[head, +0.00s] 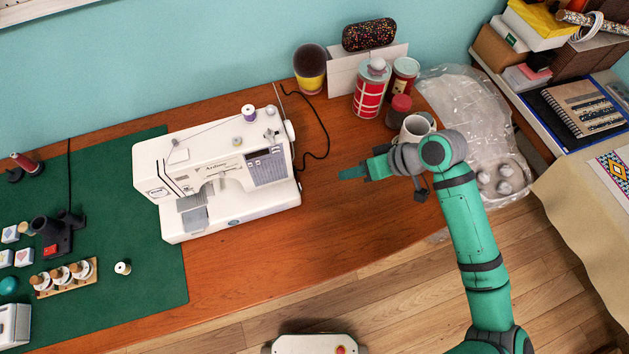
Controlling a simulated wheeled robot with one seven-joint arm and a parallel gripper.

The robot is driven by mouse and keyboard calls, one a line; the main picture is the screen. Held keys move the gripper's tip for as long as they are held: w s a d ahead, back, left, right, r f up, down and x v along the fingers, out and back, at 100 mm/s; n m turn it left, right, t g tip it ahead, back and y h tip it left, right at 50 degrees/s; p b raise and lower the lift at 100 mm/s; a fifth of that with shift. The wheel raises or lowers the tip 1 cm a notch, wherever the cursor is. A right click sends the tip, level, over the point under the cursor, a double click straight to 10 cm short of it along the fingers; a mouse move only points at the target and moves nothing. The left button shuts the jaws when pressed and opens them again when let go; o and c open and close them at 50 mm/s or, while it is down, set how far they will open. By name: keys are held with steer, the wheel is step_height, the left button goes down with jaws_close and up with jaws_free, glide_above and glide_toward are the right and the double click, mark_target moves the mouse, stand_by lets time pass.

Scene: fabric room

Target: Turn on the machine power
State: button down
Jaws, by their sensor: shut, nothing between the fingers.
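The white sewing machine (232,174) stands upright on the wooden table, partly on the green mat. It has a grey panel with a small dark display on its front right, and a handwheel (290,131) on its right side. I cannot make out a power switch or whether the power is on. A dark cord (326,133) runs on the table behind its right side. My gripper (342,174) is over the table to the right of the machine, pointing left at it, apart from it. It is shut with nothing in it.
Red-and-white cans (371,92), a dark-red jar (398,111) and a white mug (416,127) stand behind my gripper. A clear plastic bag (470,110) lies to the right. The green mat (150,290) holds spools at left. Bare table (335,225) lies in front of my gripper.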

mark_target(299, 188)
steer(key=shift+f, duration=0.1)
steer(key=x, duration=1)
steer(key=shift+a+f, duration=0.1)
steer(key=shift+a, duration=0.1)
steer(key=shift+s+a+r, duration=0.2)
steer(key=shift+a, duration=0.35)
steer(key=shift+s+a+r, duration=0.2)
steer(key=shift+a, duration=0.35)
steer(key=shift+s+a+r, duration=0.1)
steer(key=shift+s+a, duration=0.15)
steer(key=shift+a, duration=0.35)
